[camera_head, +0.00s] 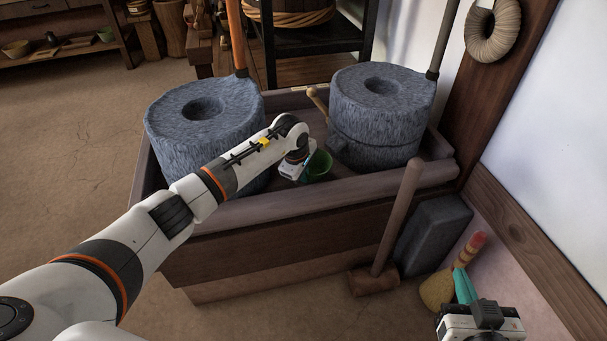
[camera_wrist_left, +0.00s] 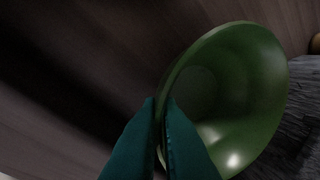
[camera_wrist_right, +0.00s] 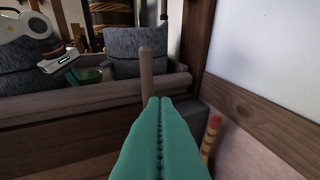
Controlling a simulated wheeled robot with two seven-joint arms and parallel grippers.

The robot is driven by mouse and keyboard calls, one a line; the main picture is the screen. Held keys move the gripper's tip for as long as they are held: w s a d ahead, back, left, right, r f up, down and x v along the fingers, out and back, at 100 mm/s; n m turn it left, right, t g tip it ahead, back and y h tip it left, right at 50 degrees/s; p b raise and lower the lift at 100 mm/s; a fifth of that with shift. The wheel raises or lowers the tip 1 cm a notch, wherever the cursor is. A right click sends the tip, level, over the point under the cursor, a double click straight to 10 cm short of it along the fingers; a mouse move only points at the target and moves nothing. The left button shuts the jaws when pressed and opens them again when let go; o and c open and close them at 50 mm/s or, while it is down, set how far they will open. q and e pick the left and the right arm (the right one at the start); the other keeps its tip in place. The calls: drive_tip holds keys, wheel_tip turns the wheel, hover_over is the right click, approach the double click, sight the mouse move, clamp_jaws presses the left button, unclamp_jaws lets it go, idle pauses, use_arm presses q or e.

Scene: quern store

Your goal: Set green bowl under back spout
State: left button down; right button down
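The green bowl (camera_head: 320,165) is in the wooden trough (camera_head: 290,205), between the two grey stone querns. In the left wrist view the bowl (camera_wrist_left: 235,85) fills the right half, with its near rim between the teal fingertips. My left gripper (camera_head: 307,168) is closed on that rim; whether the bowl touches the trough floor is hidden. A short light wooden piece (camera_head: 317,99) juts from the left side of the right quern (camera_head: 375,110); I cannot tell if it is a spout. My right gripper (camera_wrist_right: 158,102) is shut and empty, low at the right, outside the trough.
The left quern (camera_head: 205,112) stands behind my left arm. A wooden mallet (camera_head: 385,255), a dark stone block (camera_head: 432,235) and a brush (camera_head: 440,285) stand in front of the trough at right. A wall closes the right side.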

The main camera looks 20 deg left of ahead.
use_arm(q)
drive_tip(key=shift+f, duration=0.1)
drive_tip(key=c, duration=1.6)
unclamp_jaws()
